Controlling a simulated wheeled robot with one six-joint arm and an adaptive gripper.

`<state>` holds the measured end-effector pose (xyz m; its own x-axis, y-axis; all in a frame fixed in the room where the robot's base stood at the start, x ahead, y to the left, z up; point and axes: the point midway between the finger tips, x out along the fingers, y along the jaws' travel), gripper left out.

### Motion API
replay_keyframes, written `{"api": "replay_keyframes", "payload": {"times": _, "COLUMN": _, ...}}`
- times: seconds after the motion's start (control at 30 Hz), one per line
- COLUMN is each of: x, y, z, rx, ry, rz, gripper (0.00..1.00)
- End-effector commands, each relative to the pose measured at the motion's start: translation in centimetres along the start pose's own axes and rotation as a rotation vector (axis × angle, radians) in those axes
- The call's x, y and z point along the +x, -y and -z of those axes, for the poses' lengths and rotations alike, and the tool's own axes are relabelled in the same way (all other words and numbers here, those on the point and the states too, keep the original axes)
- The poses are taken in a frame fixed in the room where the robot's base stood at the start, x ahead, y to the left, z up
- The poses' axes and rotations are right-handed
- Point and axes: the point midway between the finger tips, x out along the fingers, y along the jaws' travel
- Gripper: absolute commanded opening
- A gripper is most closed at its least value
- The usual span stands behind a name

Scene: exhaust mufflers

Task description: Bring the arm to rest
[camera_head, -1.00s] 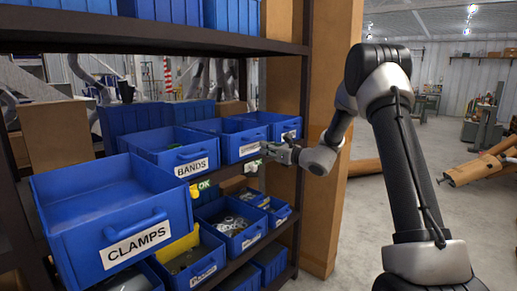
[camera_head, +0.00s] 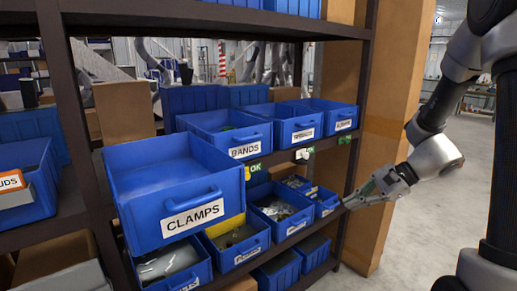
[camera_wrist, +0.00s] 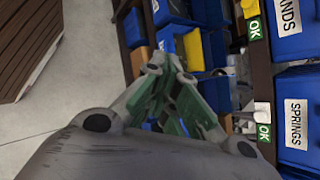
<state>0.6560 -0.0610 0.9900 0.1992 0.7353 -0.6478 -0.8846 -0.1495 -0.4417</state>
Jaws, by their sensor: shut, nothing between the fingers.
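My gripper (camera_head: 346,206) is at the right in the head view, in front of the lower bin row near the shelf's right post. Its fingers point left and look closed with nothing held. It also shows in the wrist view (camera_wrist: 180,75), with the bins beyond its fingertips. My arm comes down from the upper right to it. I cannot tell whether the fingertips touch the shelf or a bin.
A dark shelf post (camera_head: 356,130) and a brown panel (camera_head: 397,110) stand beside my gripper. The blue CLAMPS bin (camera_head: 165,232) juts forward. The BANDS bin (camera_head: 228,137) and SPRINGS bin (camera_head: 302,121) sit beside it. Grey floor (camera_head: 425,235) is free at right.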

Motion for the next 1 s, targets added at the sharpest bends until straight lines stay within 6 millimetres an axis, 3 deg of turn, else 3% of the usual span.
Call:
{"api": "replay_keyframes", "payload": {"times": 0.03, "x": -1.7, "y": -2.5, "z": -1.5, "rx": -0.14, "ry": -0.047, "rz": -0.098, "gripper": 0.0}}
{"api": "replay_keyframes", "payload": {"times": 0.1, "x": -4.2, "y": -5.9, "z": -2.5, "rx": -0.33, "ry": -0.109, "rz": -0.241, "gripper": 0.0}}
{"api": "replay_keyframes", "payload": {"times": 0.2, "x": -8.0, "y": -9.4, "z": -3.6, "rx": -0.581, "ry": -0.2, "rz": -0.419, "gripper": 0.0}}
{"api": "replay_keyframes", "payload": {"times": 0.3, "x": -11.7, "y": -11.6, "z": -4.4, "rx": -0.802, "ry": -0.295, "rz": -0.564, "gripper": 0.0}}
{"api": "replay_keyframes", "payload": {"times": 0.5, "x": -17.3, "y": -13.5, "z": -6.7, "rx": -1.116, "ry": -0.49, "rz": -0.723, "gripper": 0.0}}
{"api": "replay_keyframes", "payload": {"times": 0.73, "x": -18.9, "y": -13.2, "z": -9.8, "rx": -1.264, "ry": -0.608, "rz": -0.663, "gripper": 0.0}}
{"api": "replay_keyframes", "payload": {"times": 1.0, "x": -18.9, "y": -12.8, "z": -10.5, "rx": -1.296, "ry": -0.618, "rz": -0.646, "gripper": 0.0}}
